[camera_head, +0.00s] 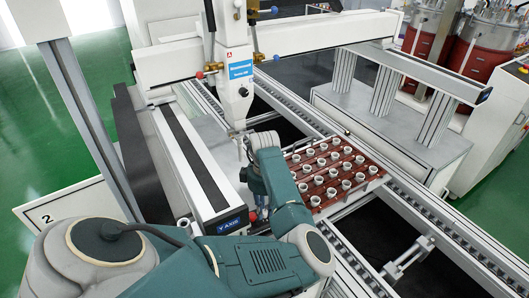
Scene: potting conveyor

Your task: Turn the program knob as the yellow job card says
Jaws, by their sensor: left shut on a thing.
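My left arm comes in from the lower left and bends back over the machine. Its gripper (262,212) is small and partly hidden by my own arm, beside the front end of the white beam marked Y AXIS (229,224). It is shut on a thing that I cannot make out. I cannot see the program knob or the yellow job card in this view. My right gripper is not in view.
A red tray (318,203) of white cups sits on the conveyor (400,206), just right of my left forearm. The gantry's dispensing head (237,75) hangs above and behind my wrist. Drums (480,45) stand at the back right. Green floor (35,150) is open at left.

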